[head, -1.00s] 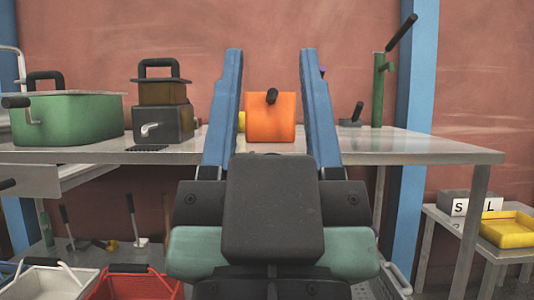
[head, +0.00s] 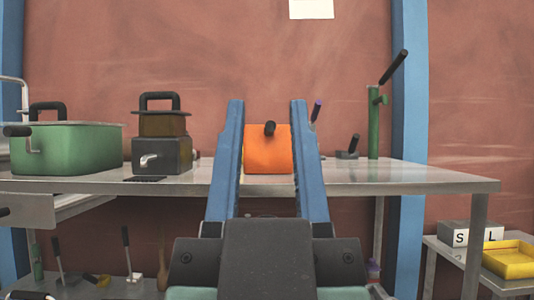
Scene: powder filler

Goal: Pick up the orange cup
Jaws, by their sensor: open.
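The orange cup (head: 267,152) stands upright on the metal table (head: 400,182), with a short black handle or knob pointing towards me. My gripper (head: 268,104) is open, its two long blue fingers reaching forward and up. In the picture, the cup sits between the fingers, with the left finger close along its left edge and the right finger along its right edge. I cannot tell whether either finger touches it, or how far the fingertips reach in depth.
Left on the table are a green lidded pot (head: 68,148) and a dark dispenser (head: 162,145) with a spout. Right of the cup are a small black-handled tool (head: 349,150) and a green lever post (head: 374,125). A yellow tray (head: 510,260) sits on a lower table at right.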

